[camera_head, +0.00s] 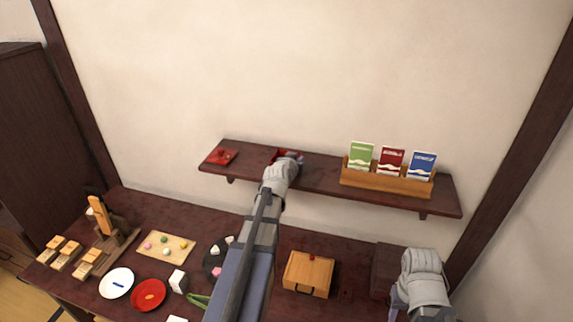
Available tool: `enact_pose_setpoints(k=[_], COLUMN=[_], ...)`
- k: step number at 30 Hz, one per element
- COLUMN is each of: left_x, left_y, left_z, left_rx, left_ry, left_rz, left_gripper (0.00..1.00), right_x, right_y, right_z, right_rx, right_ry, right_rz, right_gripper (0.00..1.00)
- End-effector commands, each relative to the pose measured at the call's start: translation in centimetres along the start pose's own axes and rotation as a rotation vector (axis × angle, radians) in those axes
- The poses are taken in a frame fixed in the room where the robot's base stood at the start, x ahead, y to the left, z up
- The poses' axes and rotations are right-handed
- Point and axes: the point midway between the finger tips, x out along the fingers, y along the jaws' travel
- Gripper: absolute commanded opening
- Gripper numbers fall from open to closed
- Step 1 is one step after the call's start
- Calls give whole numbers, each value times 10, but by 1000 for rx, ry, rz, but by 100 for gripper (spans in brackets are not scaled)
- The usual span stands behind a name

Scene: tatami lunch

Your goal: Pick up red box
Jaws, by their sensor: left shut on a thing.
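A red box (282,152) is on the dark wall shelf (320,172), near its middle. It is mostly hidden behind my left gripper (290,157), which is shut on it. My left arm reaches up from the bottom of the view, across the table to the shelf. I cannot tell whether the box touches the shelf. My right gripper (396,301) is low at the right, above the table's right end and away from the shelf items. Its fingers are mostly hidden by its wrist.
A red dish (221,156) lies at the shelf's left end. A wooden holder (386,182) with green, red and blue packets stands to the right. Below, the table holds a white plate (116,283), a red plate (148,295), a sweets board (166,247) and a wooden box (309,273).

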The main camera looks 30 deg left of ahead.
Motion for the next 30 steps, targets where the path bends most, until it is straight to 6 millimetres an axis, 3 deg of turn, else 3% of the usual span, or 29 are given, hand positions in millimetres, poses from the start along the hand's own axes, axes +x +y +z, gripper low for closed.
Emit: enact_pose_setpoints(k=[11,30], left_x=[-4,-37], left_y=[0,0], left_z=[-9,-89], left_rx=[0,0], left_ry=[0,0], left_rz=[0,0], left_gripper=[0,0], right_x=[-10,-96], right_y=[1,9], right_z=[1,6], right_rx=[1,14], right_ry=[0,-1], right_rz=[0,-3], right_gripper=[50,50])
